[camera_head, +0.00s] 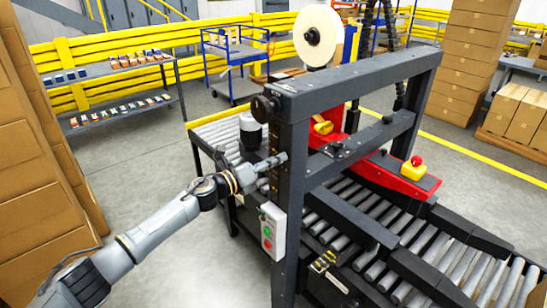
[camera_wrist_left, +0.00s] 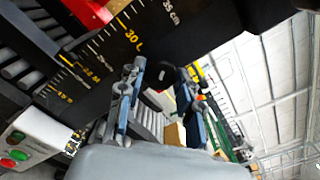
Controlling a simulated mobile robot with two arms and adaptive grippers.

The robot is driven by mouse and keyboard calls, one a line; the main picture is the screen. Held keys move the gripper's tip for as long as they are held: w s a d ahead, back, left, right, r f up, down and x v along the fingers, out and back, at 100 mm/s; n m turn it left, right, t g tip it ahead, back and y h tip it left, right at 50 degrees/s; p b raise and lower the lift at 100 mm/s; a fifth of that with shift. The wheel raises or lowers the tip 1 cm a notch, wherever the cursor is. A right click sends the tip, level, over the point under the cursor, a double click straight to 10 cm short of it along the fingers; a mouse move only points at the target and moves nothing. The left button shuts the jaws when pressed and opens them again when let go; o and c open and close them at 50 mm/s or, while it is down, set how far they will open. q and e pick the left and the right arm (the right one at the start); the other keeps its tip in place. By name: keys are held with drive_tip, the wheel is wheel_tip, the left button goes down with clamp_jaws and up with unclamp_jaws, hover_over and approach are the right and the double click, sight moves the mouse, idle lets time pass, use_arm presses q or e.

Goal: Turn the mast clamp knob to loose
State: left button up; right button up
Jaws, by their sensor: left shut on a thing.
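My left gripper (camera_head: 272,166) reaches in from the left to the side of the dark mast (camera_head: 291,190). In the left wrist view its two fingers (camera_wrist_left: 158,100) stand on either side of a black knob (camera_wrist_left: 160,75) on the mast face, which I take to be the mast clamp knob. The fingers are shut on it. A pale mark shows on the knob, but its turn setting cannot be read. In the head view the fingers hide the knob. My right gripper is in neither view.
A second black knob (camera_head: 263,107) sticks out higher on the mast. A control box (camera_head: 272,231) with green and red buttons is on the mast below my gripper. The roller conveyor (camera_head: 222,131) runs behind. Cardboard boxes (camera_head: 35,190) stand at left; the floor between is clear.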

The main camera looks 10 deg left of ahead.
use_arm(q)
drive_tip(key=shift+n+p, duration=2.2)
drive_tip(key=shift+n, duration=2.9)
drive_tip(key=o, duration=1.1)
drive_tip(key=shift+o, duration=0.2)
drive_tip(key=shift+a, duration=0.1)
drive_tip(key=v, duration=1.2)
